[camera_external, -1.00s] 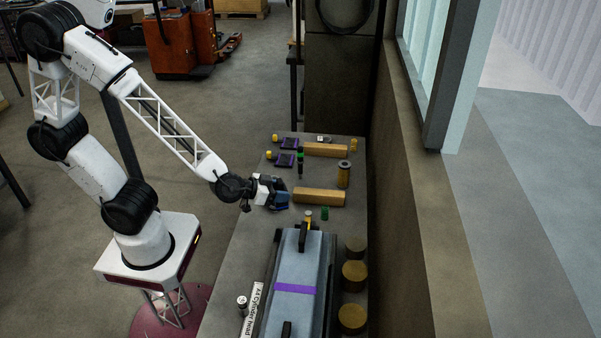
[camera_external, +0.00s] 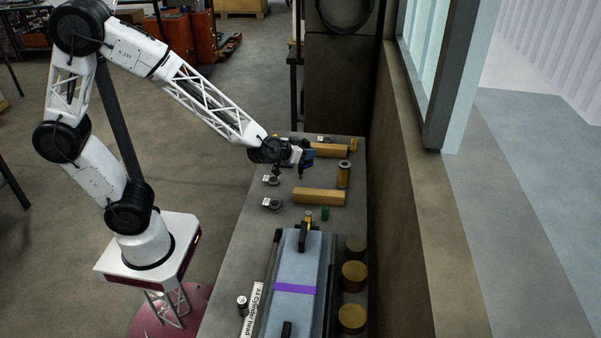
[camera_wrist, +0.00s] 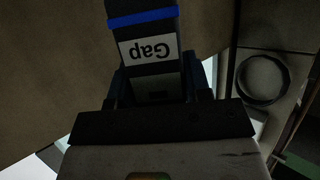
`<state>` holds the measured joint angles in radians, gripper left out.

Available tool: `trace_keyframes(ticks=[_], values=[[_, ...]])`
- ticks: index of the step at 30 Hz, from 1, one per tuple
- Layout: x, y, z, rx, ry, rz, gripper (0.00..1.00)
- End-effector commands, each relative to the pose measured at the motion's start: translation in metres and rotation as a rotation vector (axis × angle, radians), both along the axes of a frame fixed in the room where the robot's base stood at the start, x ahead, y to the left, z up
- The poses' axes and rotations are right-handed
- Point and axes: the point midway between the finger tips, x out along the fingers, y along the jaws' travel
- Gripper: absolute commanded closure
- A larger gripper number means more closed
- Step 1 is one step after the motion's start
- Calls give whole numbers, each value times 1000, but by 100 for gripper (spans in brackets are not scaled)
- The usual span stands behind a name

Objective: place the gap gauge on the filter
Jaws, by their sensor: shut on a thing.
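My gripper (camera_external: 304,157) is above the far part of the workbench, left of the filter. In the wrist view my gripper (camera_wrist: 160,88) is shut on the gap gauge (camera_wrist: 146,50), a dark block with a blue band and a white "Gap" label that reads upside down. In the external view the gauge is a small dark-blue shape at the fingers, partly hidden. The likely filter (camera_external: 343,175) is a brown-gold upright cylinder on the bench. The gauge and this cylinder look apart.
Wooden blocks (camera_external: 318,196) and (camera_external: 331,150) lie near and beyond the cylinder. A green cylinder (camera_external: 325,213) and the long cylinder head (camera_external: 296,270) are nearer the camera. Two small grey parts (camera_external: 271,204) and (camera_external: 270,180) sit at left. A wall borders the bench's right.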

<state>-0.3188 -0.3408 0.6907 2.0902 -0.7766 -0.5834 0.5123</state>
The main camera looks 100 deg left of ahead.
Motion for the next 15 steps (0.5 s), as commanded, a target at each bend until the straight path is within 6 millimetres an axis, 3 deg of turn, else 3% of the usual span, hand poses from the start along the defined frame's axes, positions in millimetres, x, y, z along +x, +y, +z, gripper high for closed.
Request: trace_keyframes(ticks=[6,15], values=[[2,23,3,1,-2,32,90],[2,27,4,1,-2,36,90]])
